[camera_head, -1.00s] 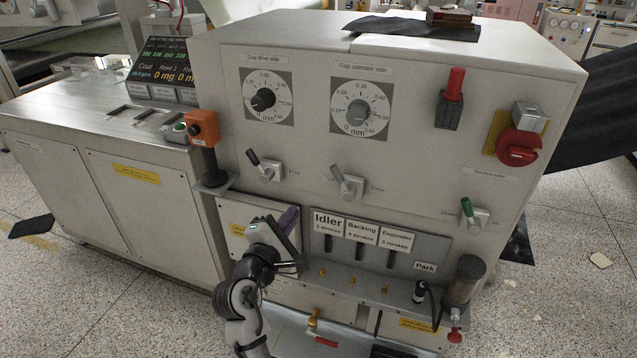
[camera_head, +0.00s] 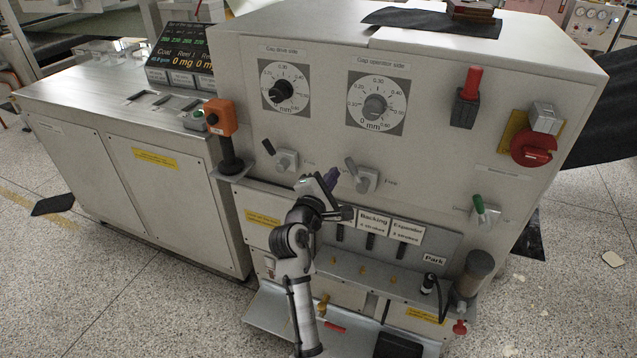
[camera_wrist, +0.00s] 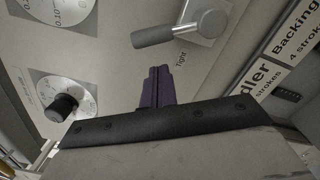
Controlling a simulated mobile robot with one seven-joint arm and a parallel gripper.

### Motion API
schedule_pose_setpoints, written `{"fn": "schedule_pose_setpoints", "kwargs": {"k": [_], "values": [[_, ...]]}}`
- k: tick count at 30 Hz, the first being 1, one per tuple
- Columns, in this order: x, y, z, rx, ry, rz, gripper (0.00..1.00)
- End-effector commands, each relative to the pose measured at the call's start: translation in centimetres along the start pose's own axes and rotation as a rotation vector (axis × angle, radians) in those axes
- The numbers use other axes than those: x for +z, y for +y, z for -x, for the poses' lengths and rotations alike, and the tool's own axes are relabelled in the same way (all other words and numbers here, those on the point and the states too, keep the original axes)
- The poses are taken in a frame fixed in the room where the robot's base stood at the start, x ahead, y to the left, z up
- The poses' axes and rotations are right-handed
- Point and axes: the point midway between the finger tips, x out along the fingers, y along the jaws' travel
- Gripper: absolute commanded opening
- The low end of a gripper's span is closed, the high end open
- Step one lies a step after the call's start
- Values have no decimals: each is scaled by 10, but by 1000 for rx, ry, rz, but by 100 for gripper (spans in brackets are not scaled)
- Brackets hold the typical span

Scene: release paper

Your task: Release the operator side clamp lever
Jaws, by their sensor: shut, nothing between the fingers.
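The operator side clamp lever (camera_head: 366,180) is on the machine's front panel, below the operator side gap dial (camera_head: 376,107). Its dark handle (camera_head: 351,163) points up and left. In the wrist view the same lever (camera_wrist: 209,24) is at the top, its grey handle (camera_wrist: 152,37) pointing left, beside a "Tight" label. My gripper (camera_head: 332,178) is shut and empty, just left of this lever. Its purple fingers (camera_wrist: 157,86) show below the handle in the wrist view, apart from it.
The drive side clamp lever (camera_head: 286,160) is left of my gripper. Stroke label plates (camera_head: 374,222) and a ledge with brass fittings (camera_head: 364,269) lie below right.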

Motion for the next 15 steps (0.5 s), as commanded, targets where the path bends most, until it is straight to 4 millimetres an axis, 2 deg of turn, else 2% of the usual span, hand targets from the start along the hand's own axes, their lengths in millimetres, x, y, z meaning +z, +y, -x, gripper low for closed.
{"fn": "schedule_pose_setpoints", "kwargs": {"k": [4, 15], "values": [[13, 1, -3, 0, 0, 0, 0], [16, 0, -3, 1, 1, -1, 0]]}}
